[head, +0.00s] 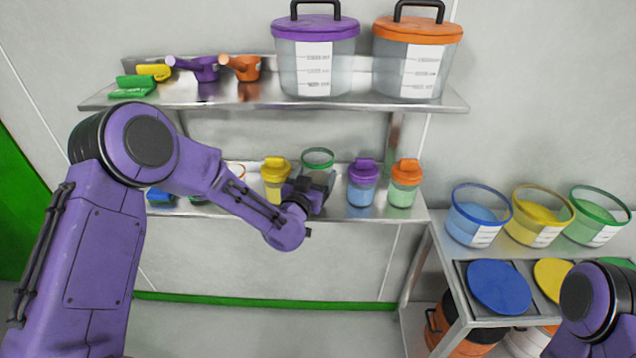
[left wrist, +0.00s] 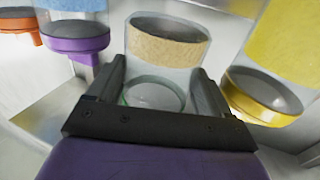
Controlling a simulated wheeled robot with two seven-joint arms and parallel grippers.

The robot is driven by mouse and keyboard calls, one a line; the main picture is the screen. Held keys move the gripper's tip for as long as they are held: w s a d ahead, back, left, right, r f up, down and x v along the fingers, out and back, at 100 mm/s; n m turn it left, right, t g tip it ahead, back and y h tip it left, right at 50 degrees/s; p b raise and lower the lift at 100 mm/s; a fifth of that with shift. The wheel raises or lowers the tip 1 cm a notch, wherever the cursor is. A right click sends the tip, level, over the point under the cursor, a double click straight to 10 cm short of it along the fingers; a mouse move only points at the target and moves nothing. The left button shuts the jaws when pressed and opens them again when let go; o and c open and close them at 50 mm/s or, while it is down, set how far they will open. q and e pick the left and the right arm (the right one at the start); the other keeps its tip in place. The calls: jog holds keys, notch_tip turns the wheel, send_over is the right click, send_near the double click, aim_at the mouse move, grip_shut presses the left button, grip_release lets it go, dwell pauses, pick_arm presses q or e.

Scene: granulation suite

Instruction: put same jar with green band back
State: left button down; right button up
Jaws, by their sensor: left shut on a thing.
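The jar with the green band (head: 318,157) is clear and open-topped, at the lower wall shelf (head: 240,212), between a yellow-lidded jar (head: 276,178) and a purple-lidded jar (head: 363,183). My left gripper (head: 312,188) is shut on it and hides most of its body in the head view. In the left wrist view the held jar (left wrist: 168,45) sits between the two fingers, with tan contents. Whether its base touches the shelf cannot be told. My right forearm shows at the lower right of the head view; its gripper is out of view.
An orange-lidded jar (head: 405,183) stands right of the purple-lidded one. The upper shelf (head: 190,97) overhangs, with scoops and two large lidded buckets, purple (head: 315,60) and orange (head: 416,58). At right, a bench holds several tubs (head: 478,214).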

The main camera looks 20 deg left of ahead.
pick_arm(q)
jog(key=f+p, duration=0.1)
jog(key=f, duration=0.1)
jog(key=w+f+p, duration=0.1)
jog(key=f, duration=0.1)
jog(key=shift+w+d, duration=0.1)
jog(key=shift+w, duration=0.1)
jog(key=shift+f, duration=0.4)
jog(key=shift+w, duration=0.1)
jog(key=shift+f, duration=0.1)
jog(key=shift+f+b, duration=0.2)
jog(key=shift+b, duration=0.2)
grip_release()
jog(key=shift+r, duration=0.1)
